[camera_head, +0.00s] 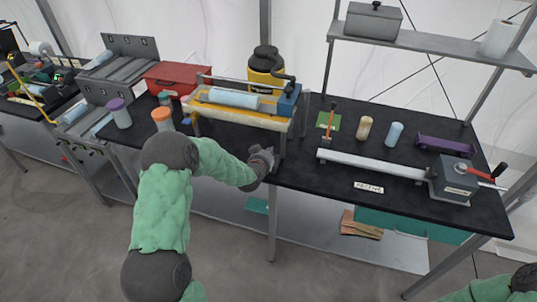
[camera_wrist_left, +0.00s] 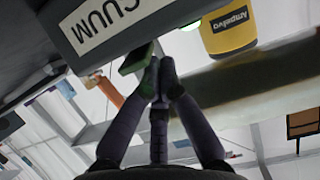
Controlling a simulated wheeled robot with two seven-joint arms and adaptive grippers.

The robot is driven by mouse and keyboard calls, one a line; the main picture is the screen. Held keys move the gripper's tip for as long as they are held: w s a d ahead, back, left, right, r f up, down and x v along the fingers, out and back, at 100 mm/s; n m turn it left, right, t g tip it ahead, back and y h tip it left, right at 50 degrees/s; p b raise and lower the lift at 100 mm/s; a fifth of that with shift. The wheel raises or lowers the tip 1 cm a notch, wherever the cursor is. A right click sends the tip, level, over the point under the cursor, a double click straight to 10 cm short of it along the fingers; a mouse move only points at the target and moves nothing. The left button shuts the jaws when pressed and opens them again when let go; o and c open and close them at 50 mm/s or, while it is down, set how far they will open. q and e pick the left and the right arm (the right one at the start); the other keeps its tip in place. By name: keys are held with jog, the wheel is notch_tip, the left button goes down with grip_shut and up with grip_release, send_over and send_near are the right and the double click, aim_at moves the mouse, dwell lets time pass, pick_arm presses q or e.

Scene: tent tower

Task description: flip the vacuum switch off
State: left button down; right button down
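A grey box (camera_wrist_left: 75,35) with a white label (camera_wrist_left: 105,22) fills the upper left of the left wrist view. The visible label letters are upside down and look like the end of "VACUUM". A green switch-like piece (camera_wrist_left: 135,58) sticks out below the box. My left gripper (camera_wrist_left: 161,66) has its fingertips together beside this green piece; I cannot tell whether they touch it. In the head view my left gripper (camera_head: 268,158) is at the table's front edge, just below the right end of the yellow-and-blue machine (camera_head: 240,108). The switch is hidden there. My right gripper is out of view.
The black tabletop (camera_head: 320,185) carries a long grey sealer arm (camera_head: 370,163) at the right, with small bottles (camera_head: 395,134) behind it. A red box (camera_head: 175,77) and an orange-topped jar (camera_head: 162,118) stand left of the machine. A yellow canister (camera_head: 265,68) stands behind.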

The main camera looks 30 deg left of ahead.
pick_arm(q)
jog(key=shift+w+a+r, duration=0.1)
jog(key=shift+w+r, duration=0.05)
jog(key=shift+w, duration=0.15)
jog(key=shift+w+r, duration=0.1)
jog(key=shift+r, duration=0.15)
jog(key=r+p, duration=0.1)
jog(key=r, duration=0.3)
jog(key=shift+w+a+p, duration=0.2)
jog(key=shift+w+p, duration=0.15)
jog(key=shift+w, duration=0.05)
jog(key=p+v, duration=0.1)
jog(key=v, duration=0.9)
jog(key=shift+d, duration=0.1)
